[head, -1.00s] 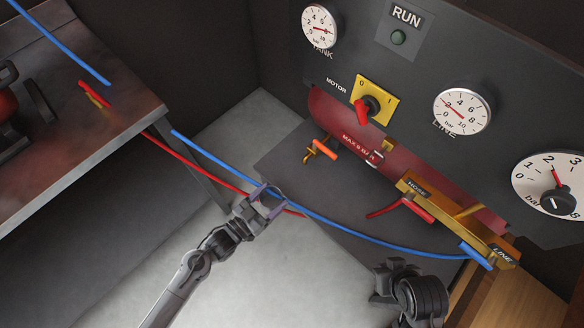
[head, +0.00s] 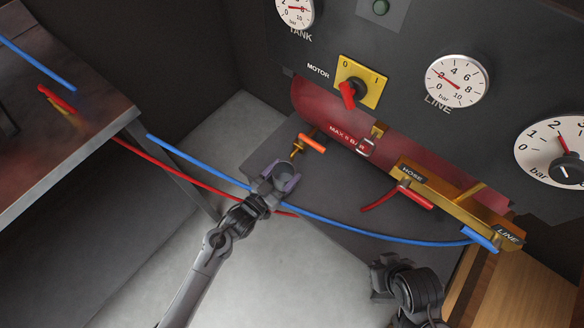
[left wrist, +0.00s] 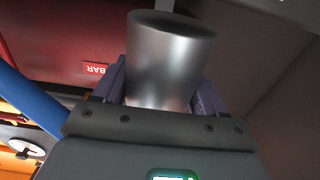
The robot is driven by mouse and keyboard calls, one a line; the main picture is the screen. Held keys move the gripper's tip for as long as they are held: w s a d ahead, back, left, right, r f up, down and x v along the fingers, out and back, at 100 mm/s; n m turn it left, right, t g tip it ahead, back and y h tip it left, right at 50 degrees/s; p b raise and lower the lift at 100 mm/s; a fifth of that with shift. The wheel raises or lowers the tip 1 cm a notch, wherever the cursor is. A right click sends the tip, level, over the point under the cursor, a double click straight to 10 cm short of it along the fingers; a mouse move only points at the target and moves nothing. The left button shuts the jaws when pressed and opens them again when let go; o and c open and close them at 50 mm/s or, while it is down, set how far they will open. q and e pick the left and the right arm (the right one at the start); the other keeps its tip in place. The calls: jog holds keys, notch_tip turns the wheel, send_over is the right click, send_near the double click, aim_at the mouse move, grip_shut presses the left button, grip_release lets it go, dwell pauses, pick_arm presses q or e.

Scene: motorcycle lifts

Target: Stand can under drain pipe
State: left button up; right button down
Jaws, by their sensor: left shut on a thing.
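The can (head: 286,172) is a plain grey metal cylinder. My left gripper (head: 279,184) is shut around it, and in the left wrist view the can (left wrist: 170,62) stands up between the two purple finger pads. The brass drain pipe (head: 295,152) with an orange handle (head: 312,144) sits at the lower left of the red tank (head: 325,112). In the head view the can appears just below and left of the pipe, apart from it; the height between them is unclear. My right gripper (head: 384,272) is low in the head view, its jaws unclear.
A blue hose (head: 350,231) runs close by my left gripper to the brass manifold (head: 455,196). A red hose (head: 190,176) passes near the same wrist. A metal table (head: 75,130) stands at left. The dark panel holds gauges and the yellow motor switch (head: 361,82).

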aim_at(290, 170)
pick_arm(q)
jog(key=b+x, duration=0.2)
jog(key=x, duration=0.2)
jog(key=shift+d, duration=0.1)
jog(key=shift+w+f+b, duration=0.15)
jog(key=shift+f+b, duration=0.35)
jog(key=shift+f, duration=0.25)
jog(key=o, duration=0.6)
jog(key=shift+f, duration=0.15)
jog(key=o, duration=0.5)
